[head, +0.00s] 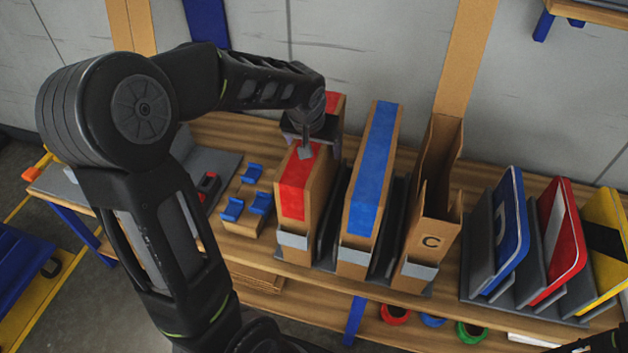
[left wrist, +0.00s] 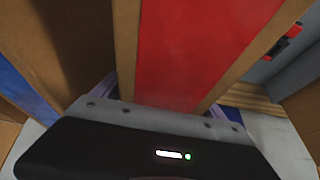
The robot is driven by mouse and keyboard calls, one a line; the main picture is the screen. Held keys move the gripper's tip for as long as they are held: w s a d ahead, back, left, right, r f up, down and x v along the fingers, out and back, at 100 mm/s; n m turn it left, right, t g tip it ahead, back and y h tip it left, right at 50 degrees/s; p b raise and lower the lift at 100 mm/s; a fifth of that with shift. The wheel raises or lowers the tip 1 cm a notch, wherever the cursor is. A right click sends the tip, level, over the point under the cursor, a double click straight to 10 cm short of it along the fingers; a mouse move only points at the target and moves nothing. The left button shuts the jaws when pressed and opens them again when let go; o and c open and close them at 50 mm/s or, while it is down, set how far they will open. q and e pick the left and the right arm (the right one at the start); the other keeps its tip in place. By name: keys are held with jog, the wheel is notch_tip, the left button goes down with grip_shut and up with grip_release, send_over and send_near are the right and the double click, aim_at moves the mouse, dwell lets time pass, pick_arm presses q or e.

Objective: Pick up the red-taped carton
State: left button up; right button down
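The red-taped carton (head: 318,184) is a tall narrow brown box with a wide red stripe over its top and front. It stands upright in a grey-fronted holder on the wooden bench. My left gripper (head: 308,146) is at the carton's top, its fingers pointing down. In the left wrist view the red tape (left wrist: 188,50) runs up to the gripper's body, with finger parts showing at both sides of the carton. The fingers look spread, with a small gap at the right; contact is hidden. A dark part of my right gripper (head: 596,344) shows at the bottom right corner.
A blue-taped carton (head: 376,160) stands close to the right, then an open carton marked C (head: 430,230). Blue, red and yellow signs (head: 562,240) lean in a rack further right. Small blue pieces on a wooden block (head: 246,212) sit to the left. A grey wall stands behind.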

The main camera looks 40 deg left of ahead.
pick_arm(q)
grip_shut()
jog(key=shift+r, duration=0.1)
dwell(0.7)
